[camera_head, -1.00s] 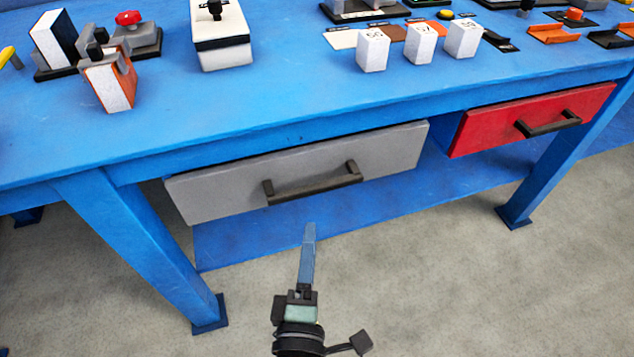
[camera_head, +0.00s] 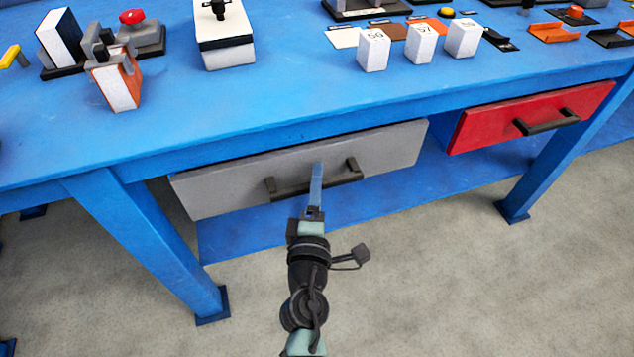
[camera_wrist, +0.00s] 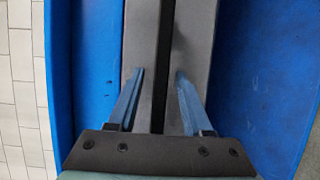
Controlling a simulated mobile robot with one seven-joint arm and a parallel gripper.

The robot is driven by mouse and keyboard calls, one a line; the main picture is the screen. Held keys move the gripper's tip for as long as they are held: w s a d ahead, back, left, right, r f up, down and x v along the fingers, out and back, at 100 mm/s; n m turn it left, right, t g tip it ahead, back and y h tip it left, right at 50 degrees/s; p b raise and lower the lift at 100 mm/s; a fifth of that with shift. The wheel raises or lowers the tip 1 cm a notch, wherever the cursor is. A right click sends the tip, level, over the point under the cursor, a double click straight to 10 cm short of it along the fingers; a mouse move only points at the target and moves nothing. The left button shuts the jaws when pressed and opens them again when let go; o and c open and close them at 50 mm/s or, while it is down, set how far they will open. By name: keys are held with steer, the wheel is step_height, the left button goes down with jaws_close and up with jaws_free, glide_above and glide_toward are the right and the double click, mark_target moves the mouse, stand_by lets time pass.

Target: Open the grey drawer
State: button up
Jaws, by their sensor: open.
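The grey drawer (camera_head: 225,185) is closed or nearly so under the blue table, with a dark bar handle (camera_head: 343,178) across its front. My gripper (camera_head: 317,168) is in front of the handle's middle, hiding part of it. In the wrist view, my gripper (camera_wrist: 158,74) is open, with one blue finger on each side of the dark handle (camera_wrist: 163,60). The grey drawer front (camera_wrist: 197,40) lies behind it. I cannot tell whether either finger touches the handle.
A red drawer (camera_head: 485,122) with its own dark handle is to the right. The blue table (camera_head: 270,110) carries white numbered blocks (camera_head: 420,45) and other items. A blue table leg (camera_head: 150,240) stands left of my arm; the floor in front is clear.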

steer(key=shift+c, duration=0.3)
jaws_close()
stand_by(1.1)
